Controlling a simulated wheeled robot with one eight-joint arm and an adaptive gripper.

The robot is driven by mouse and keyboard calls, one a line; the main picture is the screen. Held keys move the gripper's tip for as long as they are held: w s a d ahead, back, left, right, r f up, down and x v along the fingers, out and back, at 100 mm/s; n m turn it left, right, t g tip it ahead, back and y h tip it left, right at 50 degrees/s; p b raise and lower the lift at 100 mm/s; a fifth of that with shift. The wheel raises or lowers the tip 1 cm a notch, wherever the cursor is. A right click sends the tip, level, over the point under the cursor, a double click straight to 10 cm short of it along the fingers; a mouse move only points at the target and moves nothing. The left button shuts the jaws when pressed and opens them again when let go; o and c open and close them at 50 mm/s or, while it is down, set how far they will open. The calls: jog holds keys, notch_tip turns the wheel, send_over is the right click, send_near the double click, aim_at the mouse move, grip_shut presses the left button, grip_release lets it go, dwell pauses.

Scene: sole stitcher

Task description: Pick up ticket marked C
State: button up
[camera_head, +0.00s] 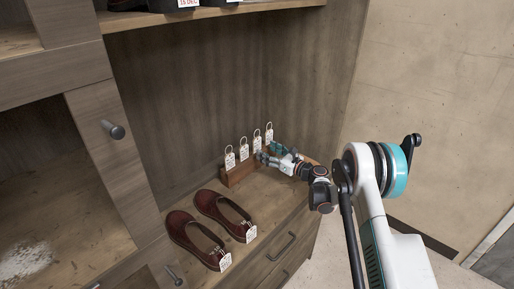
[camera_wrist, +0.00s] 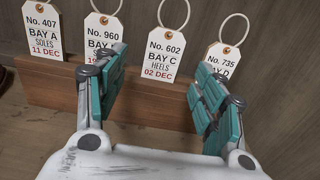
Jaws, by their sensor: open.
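The ticket marked Bay C (camera_wrist: 164,56) is a white tag reading No. 602, HEELS, 02 DEC, with a ring through its top. It stands upright in a wooden block (camera_wrist: 152,108), third from the left in the row. In the head view the third ticket (camera_head: 257,143) stands toward the right of the block (camera_head: 240,174). My gripper (camera_wrist: 158,74) is open and empty, its teal fingers spread to either side of ticket C, apart from it. The left finger partly covers the Bay B ticket (camera_wrist: 102,32), the right finger the Bay D ticket (camera_wrist: 222,58). In the head view my gripper (camera_head: 267,153) is beside the block's right end.
The Bay A ticket (camera_wrist: 42,40) stands at the block's left end. A pair of dark red shoes with tags, including the right shoe (camera_head: 222,211), sits on the shelf in front. The shelf's back wall (camera_head: 190,90) rises close behind the block.

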aim_at(258, 145)
jog(key=b+x, duration=0.2)
jog(key=x, duration=0.2)
jog(key=shift+w+f, duration=0.2)
jog(key=shift+w, duration=0.05)
jog(key=shift+w+a+r, duration=0.15)
jog(key=shift+w+a, duration=0.15)
jog(key=shift+a, duration=0.05)
jog(key=c, duration=0.9)
